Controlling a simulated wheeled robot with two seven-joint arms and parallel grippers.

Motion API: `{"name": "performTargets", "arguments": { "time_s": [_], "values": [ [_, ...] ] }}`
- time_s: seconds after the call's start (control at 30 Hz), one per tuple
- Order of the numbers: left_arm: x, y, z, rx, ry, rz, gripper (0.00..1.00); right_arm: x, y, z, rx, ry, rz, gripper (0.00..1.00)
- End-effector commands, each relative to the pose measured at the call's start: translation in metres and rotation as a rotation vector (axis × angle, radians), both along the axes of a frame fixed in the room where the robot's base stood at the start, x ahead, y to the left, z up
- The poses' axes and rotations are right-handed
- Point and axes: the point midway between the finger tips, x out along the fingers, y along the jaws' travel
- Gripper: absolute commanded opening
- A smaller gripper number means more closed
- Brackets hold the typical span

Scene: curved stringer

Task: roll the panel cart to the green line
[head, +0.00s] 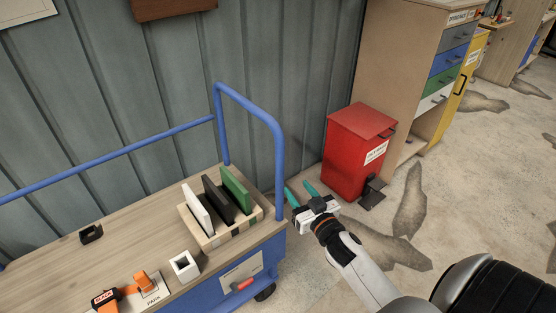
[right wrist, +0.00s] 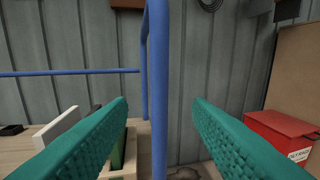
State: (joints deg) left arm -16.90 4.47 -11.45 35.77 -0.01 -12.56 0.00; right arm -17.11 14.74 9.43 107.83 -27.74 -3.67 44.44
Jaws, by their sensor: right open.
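The panel cart (head: 125,240) has a wooden top, a blue side and blue tube rails. A blue hoop handle (head: 279,160) rises at its right end. A wooden rack on top holds a white panel (head: 197,209), a black panel and a green panel (head: 236,189) upright. My right gripper (head: 303,189) is open just right of the handle, teal fingers apart. In the right wrist view, the handle's upright tube (right wrist: 160,90) appears between the fingers; contact cannot be told. The green line and my left gripper are not in view.
An orange lever (head: 146,281) with a PARK label is on the cart top, beside a white square tube (head: 184,265). A red bin (head: 358,150) stands on the floor right of the cart, before a wooden drawer cabinet (head: 400,70). A grey corrugated wall runs behind.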

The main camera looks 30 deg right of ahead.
Motion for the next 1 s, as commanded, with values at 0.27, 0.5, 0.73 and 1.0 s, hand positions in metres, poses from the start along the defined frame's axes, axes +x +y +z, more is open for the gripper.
{"name": "performTargets", "arguments": {
  "time_s": [0.27,0.5,0.73,1.0],
  "values": [
    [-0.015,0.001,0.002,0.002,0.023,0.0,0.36,0.04,-0.005,0.003,-0.002,-0.006,0.0,0.46],
    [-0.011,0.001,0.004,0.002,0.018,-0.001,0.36,0.087,-0.011,0.002,0.001,-0.003,-0.001,0.46],
    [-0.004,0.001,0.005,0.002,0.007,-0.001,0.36,0.113,-0.013,0.001,0.001,-0.002,0.0,0.46],
    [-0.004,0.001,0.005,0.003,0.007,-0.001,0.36,0.118,-0.014,0.0,0.0,-0.001,0.0,0.46]
  ]
}}
